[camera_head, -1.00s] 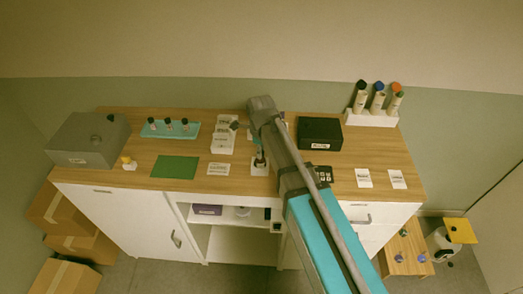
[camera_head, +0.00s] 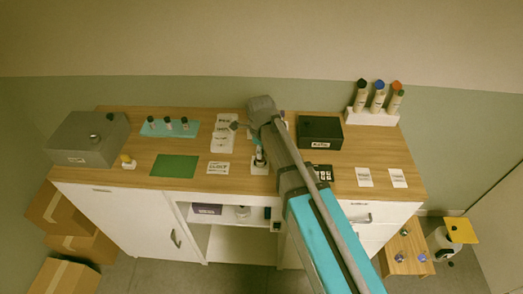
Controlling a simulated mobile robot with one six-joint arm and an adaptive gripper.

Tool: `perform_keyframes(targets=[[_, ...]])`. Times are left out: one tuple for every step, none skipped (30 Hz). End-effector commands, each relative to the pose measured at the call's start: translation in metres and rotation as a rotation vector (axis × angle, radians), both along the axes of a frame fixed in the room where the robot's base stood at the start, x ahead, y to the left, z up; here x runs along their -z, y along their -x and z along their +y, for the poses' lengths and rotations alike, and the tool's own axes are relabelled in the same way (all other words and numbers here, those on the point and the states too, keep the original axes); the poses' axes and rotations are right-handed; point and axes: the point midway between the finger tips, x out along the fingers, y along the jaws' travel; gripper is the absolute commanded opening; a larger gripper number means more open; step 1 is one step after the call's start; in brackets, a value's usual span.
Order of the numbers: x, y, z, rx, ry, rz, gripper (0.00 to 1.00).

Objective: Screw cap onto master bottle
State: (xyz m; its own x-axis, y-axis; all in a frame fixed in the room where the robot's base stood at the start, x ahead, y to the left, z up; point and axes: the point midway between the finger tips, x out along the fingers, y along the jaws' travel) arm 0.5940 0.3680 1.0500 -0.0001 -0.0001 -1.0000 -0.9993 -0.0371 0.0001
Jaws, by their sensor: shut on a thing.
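My arm reaches over the wooden counter, and its wrist bends down near the middle. My gripper (camera_head: 258,147) is small and partly hidden by my arm. It is shut on a small dark piece that seems to be the cap, right above the master bottle. The master bottle (camera_head: 259,161) appears as a small upright shape with a dark top, standing on a white card (camera_head: 259,170) near the counter's front edge. I cannot tell whether the cap is seated on the bottle's neck or how far it is turned.
Left of my gripper are a green mat (camera_head: 175,166), a teal tray (camera_head: 153,130) with small bottles, and a grey box (camera_head: 77,153). A black box (camera_head: 319,131) and a white rack (camera_head: 371,119) of capped bottles stand right. White cards (camera_head: 363,177) lie front right.

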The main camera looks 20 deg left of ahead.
Motion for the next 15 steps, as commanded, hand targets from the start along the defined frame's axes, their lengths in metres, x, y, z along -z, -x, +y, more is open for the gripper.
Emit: perform_keyframes(targets=[[0.0012,0.0001,0.0000,0.000,0.000,0.000,0.22],[0.0017,0.0001,0.0001,0.000,0.000,0.000,0.22],[0.0024,0.0001,0.0001,0.000,0.000,0.000,0.22],[0.0029,0.0001,0.0001,0.000,0.000,0.000,0.22],[0.0033,0.0001,0.0001,0.000,0.000,0.000,0.22],[0.0038,0.0001,0.0001,0.000,0.000,0.000,0.22],[0.0041,0.0001,0.0001,0.000,0.000,0.000,0.22],[0.0044,0.0001,0.0001,0.000,0.000,0.000,0.22],[0.0046,0.0001,0.0001,0.000,0.000,0.000,0.22],[0.0046,0.0001,0.0001,0.000,0.000,0.000,0.22],[0.0046,0.0001,0.0001,0.000,0.000,0.000,0.22],[0.0046,0.0001,0.0001,0.000,0.000,0.000,0.22],[0.0045,0.0001,0.0001,0.000,0.000,0.000,0.22],[0.0045,0.0001,0.0001,0.000,0.000,0.000,0.22],[0.0044,0.0001,0.0001,0.000,0.000,0.000,0.22]])
